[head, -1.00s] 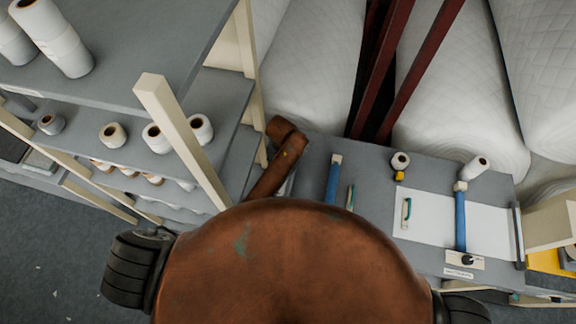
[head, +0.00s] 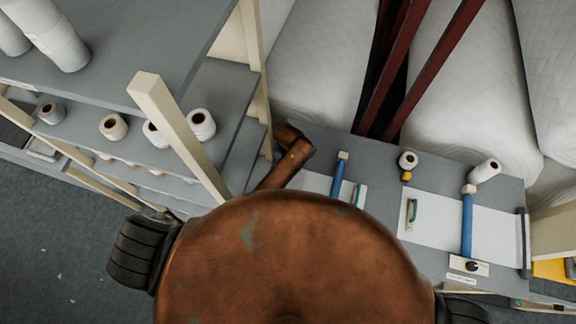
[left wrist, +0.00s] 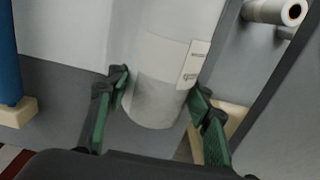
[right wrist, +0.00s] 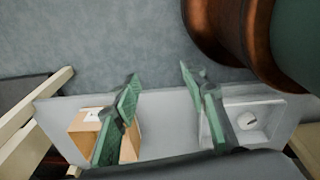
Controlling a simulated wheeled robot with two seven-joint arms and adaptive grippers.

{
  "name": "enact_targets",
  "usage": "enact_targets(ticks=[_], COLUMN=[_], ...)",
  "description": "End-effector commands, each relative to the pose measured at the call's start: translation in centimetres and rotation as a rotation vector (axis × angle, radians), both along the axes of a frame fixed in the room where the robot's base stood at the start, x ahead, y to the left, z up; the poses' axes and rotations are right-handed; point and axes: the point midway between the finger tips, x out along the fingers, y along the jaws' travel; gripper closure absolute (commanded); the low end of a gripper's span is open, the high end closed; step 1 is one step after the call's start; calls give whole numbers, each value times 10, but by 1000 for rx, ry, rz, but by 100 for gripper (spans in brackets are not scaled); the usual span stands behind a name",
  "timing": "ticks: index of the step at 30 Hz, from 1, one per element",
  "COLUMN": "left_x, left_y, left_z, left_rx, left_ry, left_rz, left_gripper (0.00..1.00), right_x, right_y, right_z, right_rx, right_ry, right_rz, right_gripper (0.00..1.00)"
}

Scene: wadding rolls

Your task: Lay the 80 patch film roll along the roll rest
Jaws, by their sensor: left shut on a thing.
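In the left wrist view my left gripper (left wrist: 160,90) is shut on a white roll (left wrist: 155,60) with a pale label; its writing is too small to read. The roll lies lengthwise between the green fingers, its end towards my palm. My left gripper and this roll are hidden in the head view. Blue bars with wooden end blocks (head: 467,222) lie over white sheets on the grey table (head: 440,165); I cannot tell which part is the roll rest. In the right wrist view my right gripper (right wrist: 160,75) is open and empty above a grey tray (right wrist: 165,110).
Two small white rolls (head: 485,171) stand or lie at the table's back. A shelf (head: 150,35) with several white rolls is at the left. Large quilted rolls (head: 320,65) and dark red posts (head: 425,60) stand behind. The tray holds a cardboard box (right wrist: 126,137).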

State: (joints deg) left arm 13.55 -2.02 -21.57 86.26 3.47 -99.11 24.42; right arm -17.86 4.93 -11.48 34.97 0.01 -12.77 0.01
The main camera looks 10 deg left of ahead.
Motion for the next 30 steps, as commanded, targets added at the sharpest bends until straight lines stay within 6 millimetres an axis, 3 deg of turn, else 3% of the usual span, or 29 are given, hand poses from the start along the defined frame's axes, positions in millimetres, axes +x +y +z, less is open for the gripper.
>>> enact_targets(ticks=[1,3,6,7,15,22,30], left_x=[0,0,0,0,-1,-1,-1], left_y=[0,0,0,0,0,0,0], left_z=[0,0,0,0,0,-1,0], left_rx=[0,0,0,0,0,0,0], left_ry=[0,0,0,-1,0,2,1], left_rz=[0,0,0,0,0,0,0], left_gripper=[90,90,90,51,33,32,32], right_x=[21,39,46,44,13,5,24], right_y=[0,0,1,1,8,12,10], right_z=[2,4,4,4,0,-1,1], right_rx=[0,1,2,3,8,13,11], right_ry=[-28,-53,-60,-58,-18,-8,-32], right_rz=[6,10,12,12,0,-4,3], right_gripper=[60,60,60,60,60,60,60])
